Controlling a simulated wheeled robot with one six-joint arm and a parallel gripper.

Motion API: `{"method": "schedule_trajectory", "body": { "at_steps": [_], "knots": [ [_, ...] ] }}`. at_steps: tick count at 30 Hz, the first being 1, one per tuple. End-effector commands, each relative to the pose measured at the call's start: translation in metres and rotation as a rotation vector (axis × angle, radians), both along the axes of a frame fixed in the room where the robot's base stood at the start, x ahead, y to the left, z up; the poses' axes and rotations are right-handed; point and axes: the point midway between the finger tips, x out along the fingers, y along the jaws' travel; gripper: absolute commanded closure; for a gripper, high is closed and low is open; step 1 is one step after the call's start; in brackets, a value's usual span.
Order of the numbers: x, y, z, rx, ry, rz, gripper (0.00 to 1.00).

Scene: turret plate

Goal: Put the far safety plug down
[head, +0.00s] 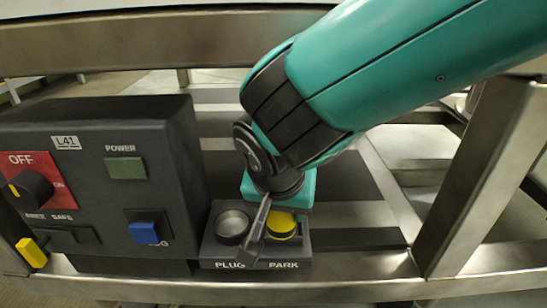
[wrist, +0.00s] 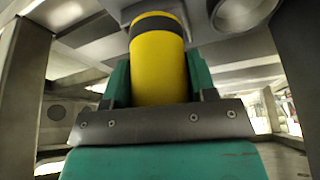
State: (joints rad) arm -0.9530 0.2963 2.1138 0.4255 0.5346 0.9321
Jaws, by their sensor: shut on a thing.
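A yellow safety plug (head: 284,225) with a black band is at the PARK side of a small dark holder (head: 221,253) in the head view. In the wrist view the plug (wrist: 160,68) stands between the teal fingers of my gripper (wrist: 158,85), which is shut on it. My gripper (head: 272,200) is above the PARK place in the head view and hides part of the plug. I cannot tell whether the plug is seated in PARK or just above it. The round PLUG socket (head: 233,224) beside it is empty.
A dark control box (head: 95,200) stands to the left, with a red OFF/ON switch plate (head: 50,166), a green POWER panel (head: 126,168), a blue block (head: 145,233) and a yellow piece (head: 32,252). Metal frame posts (head: 473,175) and rails (head: 390,264) surround the holder.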

Motion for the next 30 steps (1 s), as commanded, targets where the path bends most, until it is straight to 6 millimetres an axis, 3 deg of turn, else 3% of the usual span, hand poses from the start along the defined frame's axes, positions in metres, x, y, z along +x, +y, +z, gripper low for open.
{"method": "schedule_trajectory", "body": {
  "at_steps": [3, 11, 16, 28, 29, 30],
  "knots": [
    [0.019, -0.004, -0.002, 0.001, 0.000, -0.002, 0.76],
    [0.037, -0.008, -0.005, 0.000, 0.001, 0.003, 0.76],
    [0.035, -0.007, -0.036, -0.001, 0.001, 0.005, 0.76],
    [0.035, -0.007, -0.039, 0.000, 0.001, 0.004, 0.76],
    [0.035, -0.007, -0.038, 0.000, 0.001, 0.004, 0.44],
    [0.035, -0.007, -0.038, 0.000, 0.001, 0.004, 0.35]
  ]
}}
